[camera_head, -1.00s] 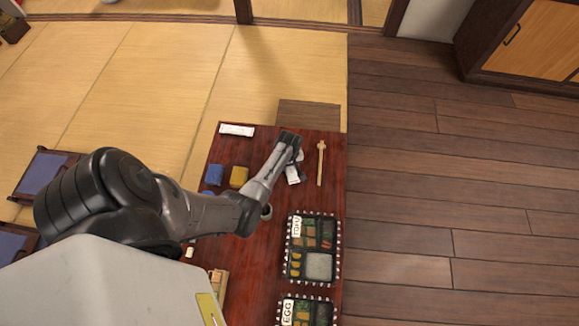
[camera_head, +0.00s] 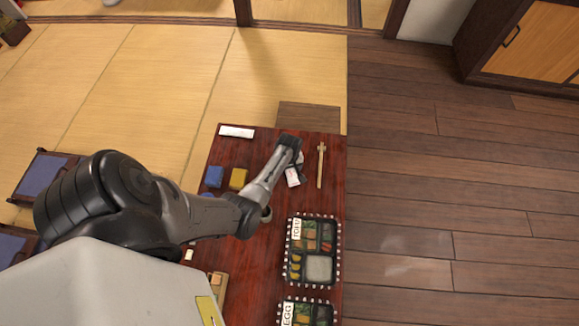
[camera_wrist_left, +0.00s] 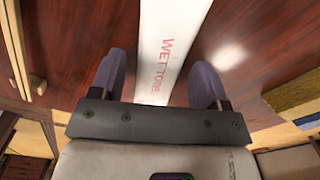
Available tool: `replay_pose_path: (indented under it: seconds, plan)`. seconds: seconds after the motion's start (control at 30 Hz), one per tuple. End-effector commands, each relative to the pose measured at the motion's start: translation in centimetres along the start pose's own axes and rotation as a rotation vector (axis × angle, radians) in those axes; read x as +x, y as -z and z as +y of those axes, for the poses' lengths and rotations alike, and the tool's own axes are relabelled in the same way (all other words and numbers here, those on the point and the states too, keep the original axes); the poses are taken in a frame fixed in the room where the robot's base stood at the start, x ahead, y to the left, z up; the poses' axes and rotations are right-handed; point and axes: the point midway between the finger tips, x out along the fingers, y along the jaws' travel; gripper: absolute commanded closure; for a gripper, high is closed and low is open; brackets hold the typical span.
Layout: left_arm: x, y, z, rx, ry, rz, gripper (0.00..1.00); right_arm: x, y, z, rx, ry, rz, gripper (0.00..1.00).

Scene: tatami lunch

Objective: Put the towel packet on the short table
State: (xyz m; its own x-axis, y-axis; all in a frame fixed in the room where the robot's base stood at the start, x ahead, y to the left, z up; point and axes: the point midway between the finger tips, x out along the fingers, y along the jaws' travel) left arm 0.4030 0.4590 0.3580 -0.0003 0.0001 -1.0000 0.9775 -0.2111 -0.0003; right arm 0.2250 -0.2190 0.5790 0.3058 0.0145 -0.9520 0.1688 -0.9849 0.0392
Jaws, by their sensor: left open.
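A white towel packet with red "WET TOWE…" lettering (camera_wrist_left: 165,45) lies on the red-brown table, running between the two fingers of my left gripper (camera_wrist_left: 160,78). The fingers are open, one on each side of the packet, with visible gaps. In the head view the near end of this packet (camera_head: 293,178) shows below my left gripper (camera_head: 299,160); the rest is hidden by the hand. Another white packet (camera_head: 237,132) lies at the table's far left corner. A low brown surface (camera_head: 308,116), possibly the short table, is just beyond the far edge. My right gripper is not in view.
On the red-brown table (camera_head: 255,150), a wooden stick-like item (camera_head: 321,165) lies right of my gripper. Blue (camera_head: 214,176) and yellow (camera_head: 238,178) blocks sit to its left. A tofu bento (camera_head: 318,268) and an egg bento (camera_head: 307,314) are nearer. The wooden floor at right is clear.

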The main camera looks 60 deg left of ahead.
Motion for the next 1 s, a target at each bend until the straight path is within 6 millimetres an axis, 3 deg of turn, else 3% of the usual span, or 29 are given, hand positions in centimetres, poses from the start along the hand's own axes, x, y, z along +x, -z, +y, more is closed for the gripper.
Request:
replay_pose_path:
  seconds: [0.6, 0.87, 1.0]
  plan:
    - [-10.1, 0.0, 0.0, 0.001, -0.001, 0.001, 0.31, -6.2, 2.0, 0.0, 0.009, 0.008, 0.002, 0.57]
    - [-12.1, 0.0, -0.1, 0.012, 0.001, 0.009, 0.31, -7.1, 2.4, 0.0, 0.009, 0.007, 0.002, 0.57]
    - [-13.6, 0.0, -1.4, 0.124, 0.011, 0.077, 0.31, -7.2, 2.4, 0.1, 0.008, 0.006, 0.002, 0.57]
